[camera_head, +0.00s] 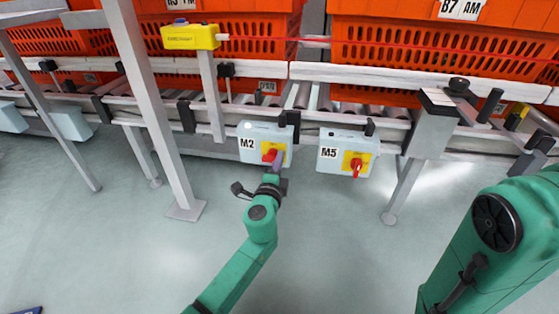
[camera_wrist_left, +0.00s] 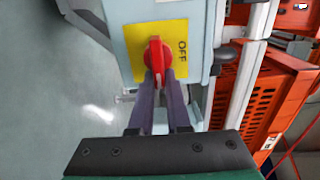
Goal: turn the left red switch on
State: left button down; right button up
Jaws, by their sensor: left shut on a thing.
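The left red switch (camera_head: 269,155) is on the yellow plate of the grey box marked M2 (camera_head: 253,130). In the left wrist view the red knob (camera_wrist_left: 156,57) stands on its yellow plate (camera_wrist_left: 133,41), beside the word OFF. My left gripper (camera_head: 272,171) reaches the front of the M2 box from below. In the left wrist view its two fingers (camera_wrist_left: 160,80) are shut on the knob, one on each side. The right red switch (camera_head: 356,167) is on the box marked M5 (camera_head: 341,140), with nothing touching it. My right gripper is out of view.
Orange totes (camera_head: 440,68) stand on a roller conveyor above the boxes. A yellow emergency-stop box (camera_head: 190,37) is on a post at the left. Metal legs (camera_head: 168,130) stand left and right of the boxes. The floor (camera_head: 330,240) in front is clear.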

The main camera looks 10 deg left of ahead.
pick_arm(q)
jog(key=shift+a+f, duration=0.25)
jog(key=shift+a, duration=0.05)
jog(key=c, duration=0.9)
grip_release()
jog(key=shift+r, duration=0.1)
jog(key=shift+s+d, duration=0.1)
jog(key=shift+s, duration=0.2)
jog(key=s, duration=0.4)
jog(key=s+p, duration=0.1)
jog(key=s, duration=0.4)
jog(key=s+p, duration=0.1)
jog(key=s, duration=0.4)
jog(key=shift+d, duration=0.25)
